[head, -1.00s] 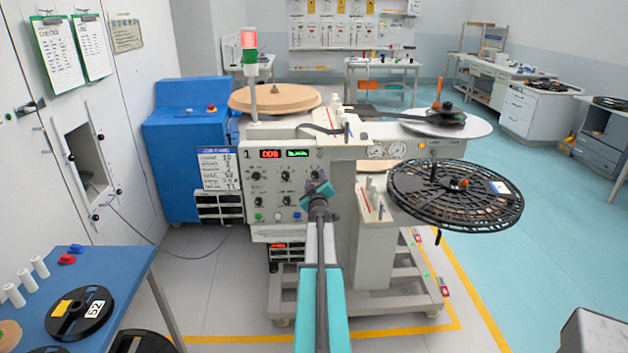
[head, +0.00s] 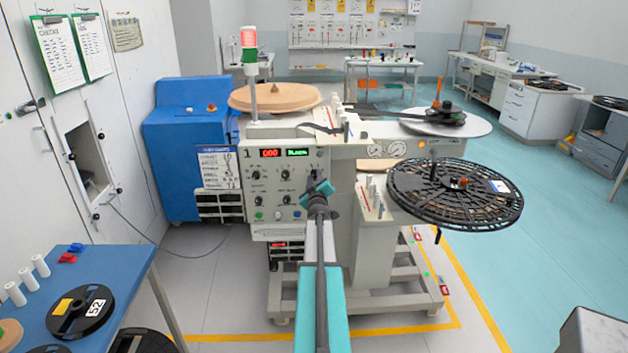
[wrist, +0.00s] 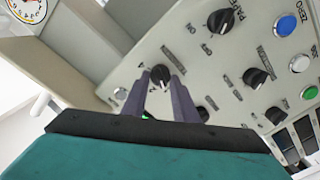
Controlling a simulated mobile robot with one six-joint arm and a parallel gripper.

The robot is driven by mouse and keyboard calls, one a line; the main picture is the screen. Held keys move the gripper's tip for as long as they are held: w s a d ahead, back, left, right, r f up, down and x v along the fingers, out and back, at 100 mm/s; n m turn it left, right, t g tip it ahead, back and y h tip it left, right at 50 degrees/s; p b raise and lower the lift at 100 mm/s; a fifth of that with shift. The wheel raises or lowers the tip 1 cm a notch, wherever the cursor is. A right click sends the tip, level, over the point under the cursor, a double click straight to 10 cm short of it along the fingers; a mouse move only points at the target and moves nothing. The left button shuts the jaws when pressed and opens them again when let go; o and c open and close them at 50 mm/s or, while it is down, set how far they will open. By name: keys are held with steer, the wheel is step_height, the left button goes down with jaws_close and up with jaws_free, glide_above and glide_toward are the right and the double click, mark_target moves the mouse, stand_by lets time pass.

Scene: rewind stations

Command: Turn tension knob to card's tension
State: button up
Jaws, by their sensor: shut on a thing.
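My gripper (head: 317,188) is at the front of the rewind station's control panel (head: 262,210), at the panel's right side. In the wrist view, the two dark fingers of my gripper (wrist: 162,84) are shut on a black knob (wrist: 161,74) with a white pointer line. The knob's label is not readable, and its lower part is hidden between the fingers. A white job card (head: 218,168) with a blue header stands to the left of the panel; its small print is too blurred to read.
Other black knobs (wrist: 220,21) and a blue button (wrist: 286,25) are close to my fingers. Round gauges (head: 386,149) sit on the machine. A large black reel (head: 455,194) juts out to the right. A blue table (head: 130,275) stands at the front left.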

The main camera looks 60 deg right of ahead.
steer(key=shift+d+r, duration=0.15)
steer(key=shift+m, duration=0.4)
steer(key=m+p, duration=0.1)
steer(key=m, duration=0.2)
steer(key=shift+d+r+p, duration=0.1)
steer(key=shift+p, duration=0.2)
steer(key=shift+s+d+m+p, duration=0.1)
steer(key=shift+m+p, duration=0.65)
steer(key=shift+m, duration=1.75)
steer(key=o, duration=1.1)
steer(key=shift+c, duration=0.2)
steer(key=shift+f, duration=0.2)
